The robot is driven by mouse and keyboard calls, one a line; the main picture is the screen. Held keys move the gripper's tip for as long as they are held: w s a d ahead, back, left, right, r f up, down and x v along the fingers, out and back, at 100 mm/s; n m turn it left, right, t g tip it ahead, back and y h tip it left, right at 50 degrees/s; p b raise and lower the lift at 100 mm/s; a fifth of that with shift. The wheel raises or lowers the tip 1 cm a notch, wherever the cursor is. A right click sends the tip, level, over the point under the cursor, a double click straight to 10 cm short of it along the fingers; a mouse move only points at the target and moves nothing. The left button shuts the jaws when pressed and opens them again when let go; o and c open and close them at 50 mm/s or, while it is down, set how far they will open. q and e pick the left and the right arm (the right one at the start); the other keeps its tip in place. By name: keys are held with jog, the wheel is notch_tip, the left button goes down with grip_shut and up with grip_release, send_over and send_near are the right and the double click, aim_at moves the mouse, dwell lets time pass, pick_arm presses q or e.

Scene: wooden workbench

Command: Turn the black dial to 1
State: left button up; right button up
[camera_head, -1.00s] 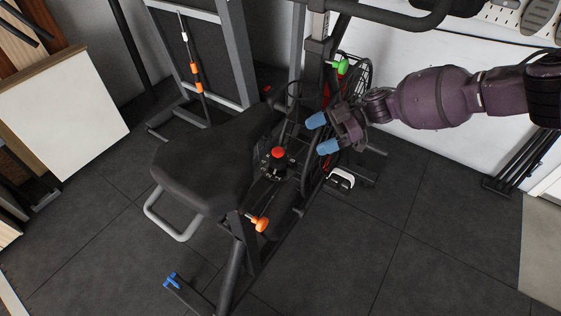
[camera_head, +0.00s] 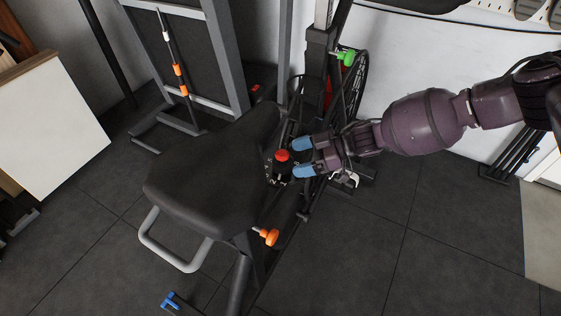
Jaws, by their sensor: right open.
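The black dial (camera_head: 281,168) has a red top and sits on the bike's frame, just right of the black saddle. Pale number marks around its base are too small to read. My right gripper (camera_head: 298,158) comes in from the right with its two blue fingertips open. The fingertips are close to the dial's right side, one a little above and one a little below it. I cannot tell whether they touch it. My left gripper is not in view.
The black saddle (camera_head: 207,170) stands close to the left of the dial. An orange knob (camera_head: 268,237) sits below it and a green knob (camera_head: 346,57) above. A flywheel and upright post are behind my gripper. The floor (camera_head: 360,255) at the lower right is clear.

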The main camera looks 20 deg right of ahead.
aim_at(285, 161)
jog(key=b+x, duration=0.1)
jog(key=x, duration=0.3)
jog(key=shift+a+f, duration=0.25)
jog(key=shift+a, duration=0.05)
jog(key=shift+w+a, duration=0.15)
jog(key=shift+a, duration=0.15)
jog(key=shift+r, duration=0.1)
jog(key=c, duration=0.9)
